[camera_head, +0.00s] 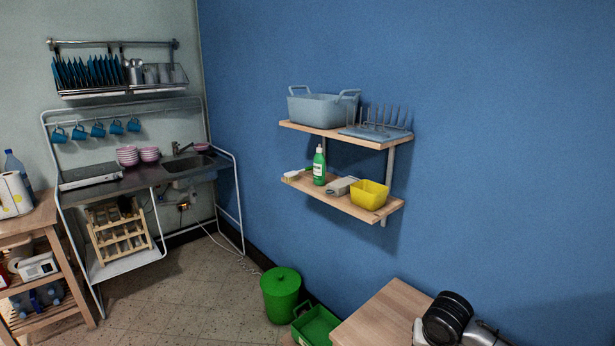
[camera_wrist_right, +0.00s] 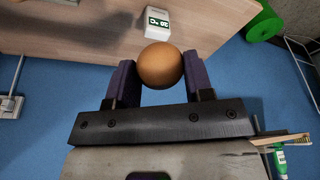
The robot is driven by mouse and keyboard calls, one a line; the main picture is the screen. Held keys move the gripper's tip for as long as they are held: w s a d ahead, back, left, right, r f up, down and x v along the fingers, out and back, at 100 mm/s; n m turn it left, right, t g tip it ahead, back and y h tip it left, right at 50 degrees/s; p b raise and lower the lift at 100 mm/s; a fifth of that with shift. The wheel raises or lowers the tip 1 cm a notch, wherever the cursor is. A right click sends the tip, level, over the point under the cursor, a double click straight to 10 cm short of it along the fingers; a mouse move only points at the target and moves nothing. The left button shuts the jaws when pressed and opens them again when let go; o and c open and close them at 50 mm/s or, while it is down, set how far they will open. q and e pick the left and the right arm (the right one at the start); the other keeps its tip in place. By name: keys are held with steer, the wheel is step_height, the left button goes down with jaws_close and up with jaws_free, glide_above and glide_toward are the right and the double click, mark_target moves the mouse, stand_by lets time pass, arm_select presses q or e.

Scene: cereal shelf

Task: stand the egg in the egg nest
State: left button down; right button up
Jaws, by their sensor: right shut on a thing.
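A brown egg (camera_wrist_right: 160,65) is between the two purple fingers of my right gripper (camera_wrist_right: 160,78) in the right wrist view. The gripper is shut on it. A wooden surface is in view beyond the egg, and I cannot tell the gap between them. No egg nest can be made out in either view. My left gripper is not in view, and the egg does not show in the head view.
A small white box with a green display (camera_wrist_right: 157,22) is just beyond the egg. A wooden table (camera_head: 385,310) is at the lower right of the head view. Wall shelves (camera_head: 345,204) carry a green bottle (camera_head: 319,166) and a yellow tub (camera_head: 369,194).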

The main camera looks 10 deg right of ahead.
steer(key=s+a+r+n+y, duration=0.1)
steer(key=s+a+r+n, duration=0.2)
steer(key=s+a+r, duration=0.35)
steer(key=s+a+r+n+y, duration=0.1)
steer(key=s+a+r+n, duration=0.25)
steer(key=a, duration=0.65)
step_height(320, 180, up, 36)
steer(key=p, duration=3.6)
steer(key=shift+d+m, duration=0.3)
steer(key=shift+m, duration=0.05)
steer(key=shift+s+d, duration=0.1)
steer(key=shift+s, duration=0.05)
